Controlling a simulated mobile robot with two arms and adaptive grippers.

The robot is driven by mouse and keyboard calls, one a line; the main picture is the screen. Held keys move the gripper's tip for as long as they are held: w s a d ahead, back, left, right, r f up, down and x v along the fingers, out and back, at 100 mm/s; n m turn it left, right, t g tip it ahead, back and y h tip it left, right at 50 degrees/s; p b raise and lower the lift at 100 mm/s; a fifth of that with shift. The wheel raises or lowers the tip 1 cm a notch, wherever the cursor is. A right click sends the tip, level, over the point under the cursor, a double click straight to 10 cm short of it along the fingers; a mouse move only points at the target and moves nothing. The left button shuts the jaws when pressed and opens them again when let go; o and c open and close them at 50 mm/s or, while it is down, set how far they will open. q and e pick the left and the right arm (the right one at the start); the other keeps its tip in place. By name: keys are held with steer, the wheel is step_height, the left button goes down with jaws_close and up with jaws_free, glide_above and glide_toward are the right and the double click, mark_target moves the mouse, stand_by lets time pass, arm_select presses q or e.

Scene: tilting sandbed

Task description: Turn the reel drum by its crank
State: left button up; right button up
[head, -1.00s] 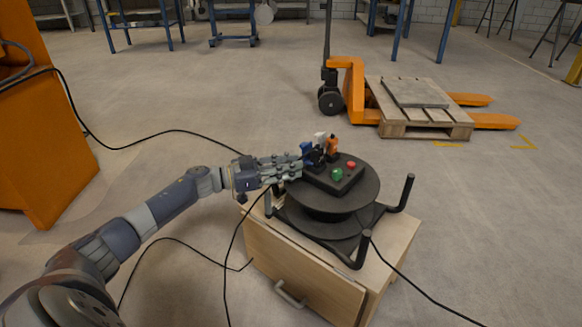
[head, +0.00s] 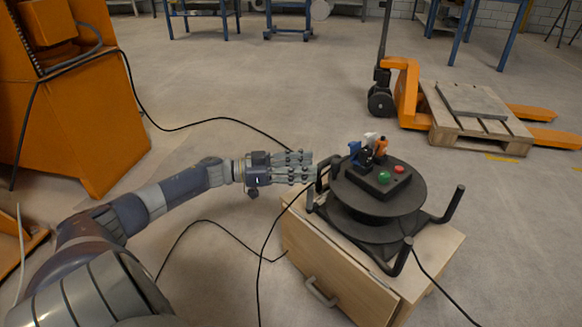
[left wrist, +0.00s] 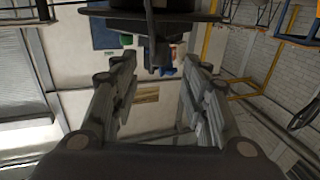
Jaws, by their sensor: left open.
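The black reel drum (head: 415,200) sits in a dark frame on a wooden cabinet. A short dark upright handle (head: 335,166), which looks like the crank, stands at the drum's left edge. My left gripper (head: 311,168) is open and empty, just left of this handle, with its fingers pointing at it. In the left wrist view, the open fingers (left wrist: 158,95) have a dark upright bar (left wrist: 150,42) beyond them; I cannot tell if it is the crank or a frame post. The drum's dark rim (left wrist: 195,17) shows above. My right gripper is not in view.
A black box with a green button (head: 383,177) and a red button lies on the drum, beside small blue, white and orange parts. The frame has upright posts (head: 455,200). Cables (head: 262,265) run past the wooden cabinet (head: 340,280). An orange pallet truck (head: 405,95) stands behind.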

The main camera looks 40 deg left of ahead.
arm_select(q)
steer(key=shift+v, duration=1.85)
